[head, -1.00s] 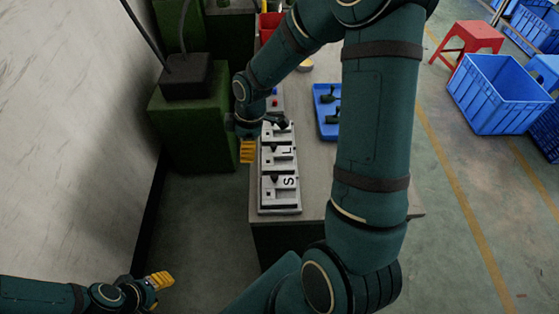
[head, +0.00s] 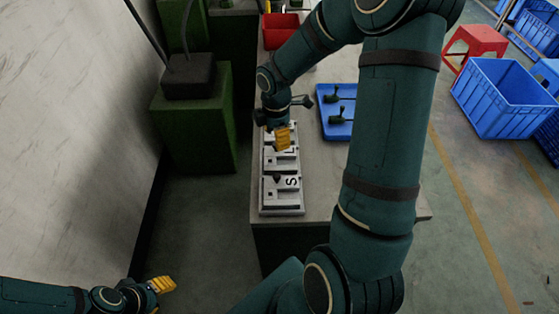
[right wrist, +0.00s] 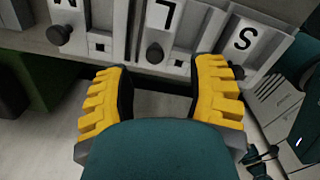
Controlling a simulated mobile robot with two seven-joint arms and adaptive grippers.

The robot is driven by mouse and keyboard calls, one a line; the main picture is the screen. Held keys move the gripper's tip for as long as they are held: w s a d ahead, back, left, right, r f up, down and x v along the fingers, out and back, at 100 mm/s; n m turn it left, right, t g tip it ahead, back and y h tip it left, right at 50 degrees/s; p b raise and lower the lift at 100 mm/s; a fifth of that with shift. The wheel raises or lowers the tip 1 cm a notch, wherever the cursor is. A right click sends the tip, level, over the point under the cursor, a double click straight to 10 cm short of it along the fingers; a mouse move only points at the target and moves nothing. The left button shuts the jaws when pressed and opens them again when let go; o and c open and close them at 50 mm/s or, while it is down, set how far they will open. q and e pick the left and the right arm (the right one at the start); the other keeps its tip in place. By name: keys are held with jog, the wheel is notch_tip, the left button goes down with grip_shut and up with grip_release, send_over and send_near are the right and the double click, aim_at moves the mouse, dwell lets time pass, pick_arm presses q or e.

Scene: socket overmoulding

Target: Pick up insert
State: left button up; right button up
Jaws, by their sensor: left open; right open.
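A grey fixture (head: 282,210) with sections lettered S, L and one more stands along the left edge of the table. Dark knob-shaped pieces sit in it; the one at L (right wrist: 155,53) and the one at S (right wrist: 237,72) show in the right wrist view. I cannot tell which is the insert. My right gripper (right wrist: 163,88) is open and empty, its yellow fingers apart near the L piece. In the head view the right gripper (head: 283,140) is over the fixture and hides part of it. My left gripper (head: 160,286) is open, low at the left, away from the table.
A blue tray (head: 323,92) with dark green parts lies right of the fixture. A red bin (head: 282,30) stands at the back. Blue crates (head: 500,95) and a red stool (head: 476,40) are on the floor at right. A green machine (head: 195,130) stands left of the table.

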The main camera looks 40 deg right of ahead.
aim_at(280, 158)
jog(key=f, duration=0.1)
jog(key=f+b, duration=0.1)
jog(key=f, duration=0.3)
jog(key=shift+w+d+f+b, duration=0.15)
jog(key=shift+w+b, duration=0.1)
jog(key=shift+b, duration=0.1)
grip_shut()
